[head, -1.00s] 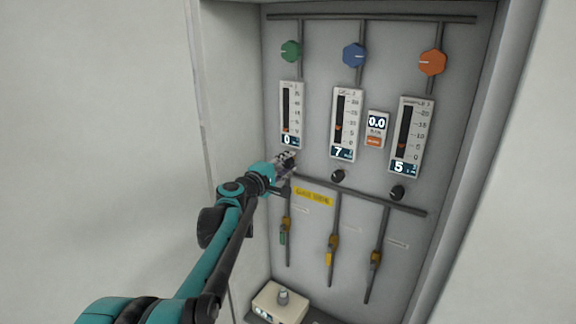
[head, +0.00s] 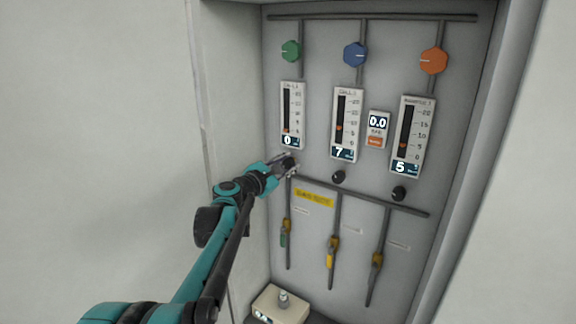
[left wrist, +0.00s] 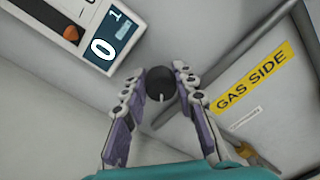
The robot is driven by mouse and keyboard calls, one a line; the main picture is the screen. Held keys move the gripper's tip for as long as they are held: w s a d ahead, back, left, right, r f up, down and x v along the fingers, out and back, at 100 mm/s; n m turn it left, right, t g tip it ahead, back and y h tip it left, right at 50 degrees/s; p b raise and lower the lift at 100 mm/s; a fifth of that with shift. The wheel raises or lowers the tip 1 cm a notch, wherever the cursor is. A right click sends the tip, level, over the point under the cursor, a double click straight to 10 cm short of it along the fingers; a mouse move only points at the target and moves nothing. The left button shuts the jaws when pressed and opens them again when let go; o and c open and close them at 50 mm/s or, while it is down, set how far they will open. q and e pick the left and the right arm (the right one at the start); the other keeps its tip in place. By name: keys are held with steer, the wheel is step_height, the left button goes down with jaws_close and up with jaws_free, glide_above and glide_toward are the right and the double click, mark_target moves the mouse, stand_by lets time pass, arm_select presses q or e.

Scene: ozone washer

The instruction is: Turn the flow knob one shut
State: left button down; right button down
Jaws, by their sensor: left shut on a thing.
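The black flow knob below the leftmost flowmeter shows in the left wrist view (left wrist: 161,82), with a pale mark on its lower edge. My left gripper (left wrist: 160,76) is shut on this knob, one finger on each side. In the head view the left gripper (head: 290,165) is at the panel just under the leftmost flowmeter (head: 292,115) and hides the knob. That flowmeter's display reads 0, and its orange float sits low. My right gripper is not in view.
A middle flowmeter (head: 346,125) reads 7 and a right one (head: 411,135) reads 5, each with a black knob below. Green, blue and orange knobs sit above. A pipe, a yellow label (head: 314,197) and hose valves are below. The cabinet's left wall is close to my arm.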

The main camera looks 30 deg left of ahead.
arm_select(q)
steer(key=shift+f+n, duration=0.15)
steer(key=shift+n, duration=0.25)
steer(key=c, duration=1.2)
jaws_free()
steer(key=s, duration=1.2)
steer(key=shift+a+r, duration=0.25)
steer(key=shift+a, duration=0.15)
